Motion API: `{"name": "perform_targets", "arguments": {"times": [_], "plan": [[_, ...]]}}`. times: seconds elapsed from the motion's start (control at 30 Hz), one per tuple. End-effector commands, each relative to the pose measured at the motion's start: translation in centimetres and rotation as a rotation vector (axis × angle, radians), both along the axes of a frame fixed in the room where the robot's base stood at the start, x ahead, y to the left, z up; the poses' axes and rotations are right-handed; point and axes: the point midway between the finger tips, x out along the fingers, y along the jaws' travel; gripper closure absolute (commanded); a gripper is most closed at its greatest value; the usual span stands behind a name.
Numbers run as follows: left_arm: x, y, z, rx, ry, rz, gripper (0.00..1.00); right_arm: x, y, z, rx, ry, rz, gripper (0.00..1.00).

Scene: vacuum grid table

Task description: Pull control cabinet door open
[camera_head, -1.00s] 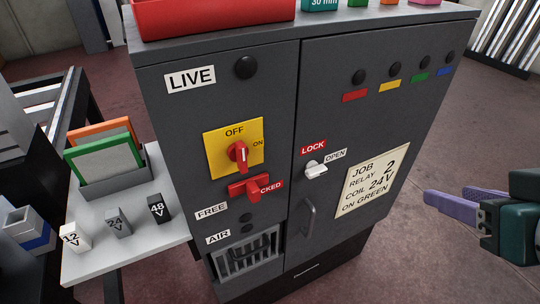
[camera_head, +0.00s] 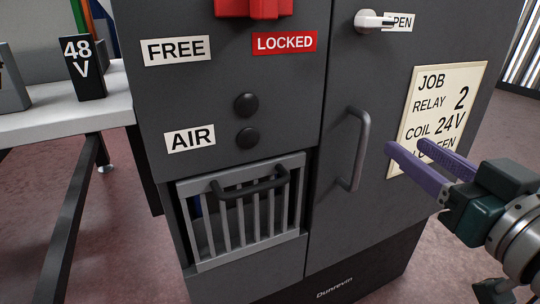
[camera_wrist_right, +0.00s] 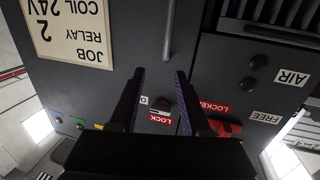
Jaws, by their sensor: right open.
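The dark grey cabinet door (camera_head: 350,85) fills the right part of the cabinet front and looks closed along its seam. Its upright grey bar handle (camera_head: 357,150) is near the door's left edge. Above it, a white latch knob (camera_head: 372,20) points right, partly covering the OPEN label. My right gripper (camera_head: 404,146) is open, its purple fingers to the right of the handle and apart from it. In the right wrist view the handle (camera_wrist_right: 167,30) lies beyond the gap between the open fingers (camera_wrist_right: 160,72). My left gripper is not in view.
A cream job card (camera_head: 442,100) is on the door behind the fingers. Left of the door are a red switch (camera_head: 253,6) marked LOCKED, black knobs and a vent grille (camera_head: 240,215) with its own handle. A side shelf (camera_head: 50,122) carries a 48 V block (camera_head: 83,68).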

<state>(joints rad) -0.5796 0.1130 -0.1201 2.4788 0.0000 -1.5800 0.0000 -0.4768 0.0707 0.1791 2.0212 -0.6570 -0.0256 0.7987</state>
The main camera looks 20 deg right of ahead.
Motion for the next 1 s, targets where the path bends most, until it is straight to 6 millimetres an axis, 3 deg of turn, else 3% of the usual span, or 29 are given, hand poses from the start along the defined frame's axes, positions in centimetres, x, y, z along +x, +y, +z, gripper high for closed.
{"name": "perform_targets", "arguments": {"times": [0.03,0.1,0.27,0.73,1.0], "plan": [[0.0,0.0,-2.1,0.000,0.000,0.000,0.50,0.0,0.1,-2.0,-0.001,-0.011,0.010,0.53],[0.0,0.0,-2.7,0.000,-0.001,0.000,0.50,0.1,0.2,-2.5,-0.001,-0.022,0.022,0.53],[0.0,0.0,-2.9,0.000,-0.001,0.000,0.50,0.8,0.3,-2.4,-0.002,-0.032,0.032,0.53],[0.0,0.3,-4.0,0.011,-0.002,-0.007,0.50,8.6,-0.7,-2.3,-0.004,-0.031,0.031,0.53],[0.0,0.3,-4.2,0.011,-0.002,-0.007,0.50,10.0,-0.8,-2.3,-0.001,-0.028,0.030,0.53]]}}
